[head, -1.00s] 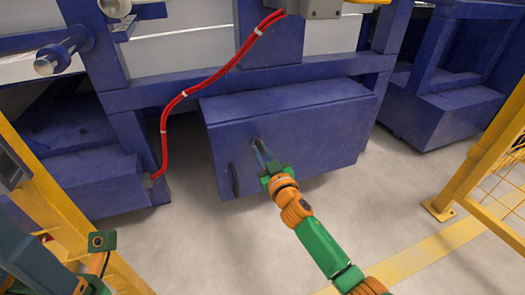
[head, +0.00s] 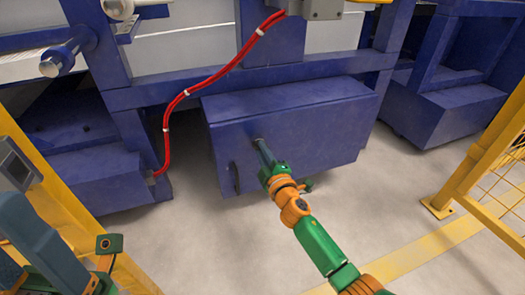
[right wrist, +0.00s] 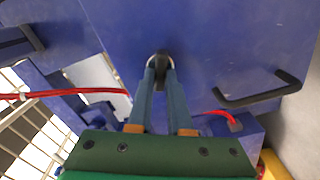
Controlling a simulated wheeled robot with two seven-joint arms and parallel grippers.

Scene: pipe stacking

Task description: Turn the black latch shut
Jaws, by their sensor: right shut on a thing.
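The black latch (right wrist: 158,62) sits on the front of the blue box, between my right fingertips in the right wrist view. In the head view, the latch is mostly hidden by my right gripper (head: 261,148), whose fingers touch the box front. In the right wrist view the right gripper (right wrist: 160,72) is shut on the latch. The blue box (head: 310,130) has a closed-looking front panel with a black handle (head: 234,178) left of the latch; the handle also shows in the right wrist view (right wrist: 258,95).
A red cable (head: 184,95) hangs down left of the box. Yellow fence posts (head: 485,135) stand at the right, and a yellow frame (head: 60,205) stands at the left. The floor in front of the box is clear.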

